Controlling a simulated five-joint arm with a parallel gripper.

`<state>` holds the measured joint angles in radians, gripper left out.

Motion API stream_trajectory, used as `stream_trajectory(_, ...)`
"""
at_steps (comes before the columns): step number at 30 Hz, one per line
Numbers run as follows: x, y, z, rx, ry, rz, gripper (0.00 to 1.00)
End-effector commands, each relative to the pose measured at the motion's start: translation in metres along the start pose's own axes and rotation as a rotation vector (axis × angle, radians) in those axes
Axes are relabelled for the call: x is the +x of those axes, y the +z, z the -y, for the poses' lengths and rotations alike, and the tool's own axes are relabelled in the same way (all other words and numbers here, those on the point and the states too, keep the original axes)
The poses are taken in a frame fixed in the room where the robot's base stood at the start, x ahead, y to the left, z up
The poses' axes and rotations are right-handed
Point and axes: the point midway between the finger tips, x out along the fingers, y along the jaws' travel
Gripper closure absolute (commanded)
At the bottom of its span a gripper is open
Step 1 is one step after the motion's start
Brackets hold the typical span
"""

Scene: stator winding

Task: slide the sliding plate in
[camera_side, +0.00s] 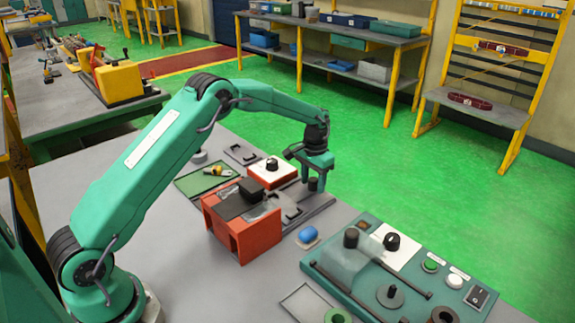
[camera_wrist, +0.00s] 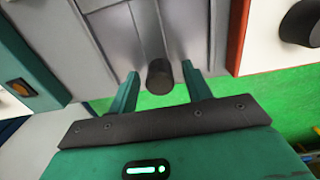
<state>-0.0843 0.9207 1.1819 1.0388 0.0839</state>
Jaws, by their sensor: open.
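The sliding plate (camera_wrist: 190,28) is a flat grey metal piece with ridges, seen at the top middle of the wrist view. A short black knob (camera_wrist: 160,77) stands at its near end. The plate appears to lie by the red-orange housing (camera_side: 246,235) in the side view, but the housing and my gripper partly cover it. My gripper (camera_wrist: 160,70) is open, with its two green fingers on either side of the knob and gaps between. In the side view my gripper (camera_side: 315,177) points down at the knob, beyond the housing.
A black block (camera_side: 238,204) sits on the housing. A red-rimmed white box with a black knob (camera_side: 271,164) stands close to my gripper. A blue piece (camera_side: 308,235) and a green control panel (camera_side: 365,270) lie nearer the camera. Green floor lies past the table edge.

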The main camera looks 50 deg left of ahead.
Motion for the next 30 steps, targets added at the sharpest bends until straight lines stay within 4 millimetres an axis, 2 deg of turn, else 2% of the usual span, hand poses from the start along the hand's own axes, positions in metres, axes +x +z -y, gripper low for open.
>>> stream_trajectory(4,0.0,0.0,0.0,0.0,0.0,0.0,0.53)
stream_trajectory(9,0.0,0.0,0.0,0.0,0.0,0.0,0.84)
stream_trajectory(19,0.0,0.003,0.0,0.0,0.0,0.0,0.84)
stream_trajectory(30,-0.001,0.015,0.001,-0.001,0.0,0.0,0.84)
